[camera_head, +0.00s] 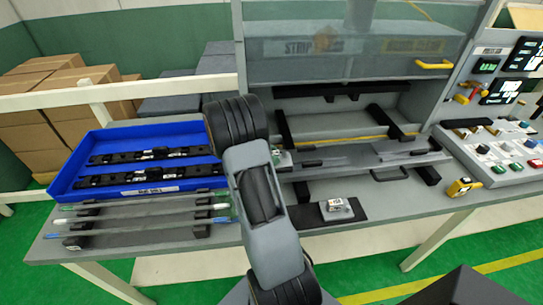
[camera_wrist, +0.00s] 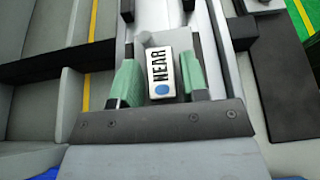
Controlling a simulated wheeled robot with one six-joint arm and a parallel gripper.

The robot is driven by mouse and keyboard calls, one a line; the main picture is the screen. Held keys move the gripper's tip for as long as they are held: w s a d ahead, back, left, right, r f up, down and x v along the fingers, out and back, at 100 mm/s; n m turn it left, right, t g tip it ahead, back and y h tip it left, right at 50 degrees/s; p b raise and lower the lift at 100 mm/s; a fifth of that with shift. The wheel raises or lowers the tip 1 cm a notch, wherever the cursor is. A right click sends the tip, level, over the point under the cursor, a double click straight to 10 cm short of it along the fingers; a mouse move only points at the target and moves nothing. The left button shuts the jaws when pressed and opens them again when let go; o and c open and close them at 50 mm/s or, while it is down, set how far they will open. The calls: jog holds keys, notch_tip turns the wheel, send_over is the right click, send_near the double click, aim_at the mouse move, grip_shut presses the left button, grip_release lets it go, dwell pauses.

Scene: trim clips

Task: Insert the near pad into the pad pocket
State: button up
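The near pad (camera_wrist: 162,72) is a small pale block with a "NEAR" label and a blue dot. In the head view my gripper (camera_head: 284,158) is low over the left part of the grey fixture (camera_head: 345,156), mostly hidden by my arm. The pad pocket cannot be made out clearly.
A black mat (camera_head: 358,208) with a small labelled block (camera_head: 336,209) lies at the front edge. A blue tray (camera_head: 66,178) with dark strips and racked rods (camera_head: 150,207) are left. A control panel (camera_head: 497,150) and yellow tape measure (camera_head: 462,187) are right. A clear guard (camera_head: 350,45) stands above.

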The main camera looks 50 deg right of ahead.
jog(key=shift+o, duration=0.2)
jog(key=shift+a+f, duration=0.15)
jog(key=b+v, duration=0.2)
jog(key=v, duration=0.9)
jog(key=s+a+r+m+t+y, duration=0.2)
jog(key=s+a+m+t+y, duration=0.3)
jog(key=a, duration=0.6)
jog(key=s+a+r+m+t+y, duration=0.2)
jog(key=s+a+m+t+y, duration=0.3)
jog(key=a, duration=0.6)
jog(key=shift+s+a+r+t, duration=0.3)
jog(key=shift+s+a+t, duration=0.05)
jog(key=shift+s+t, duration=0.9)
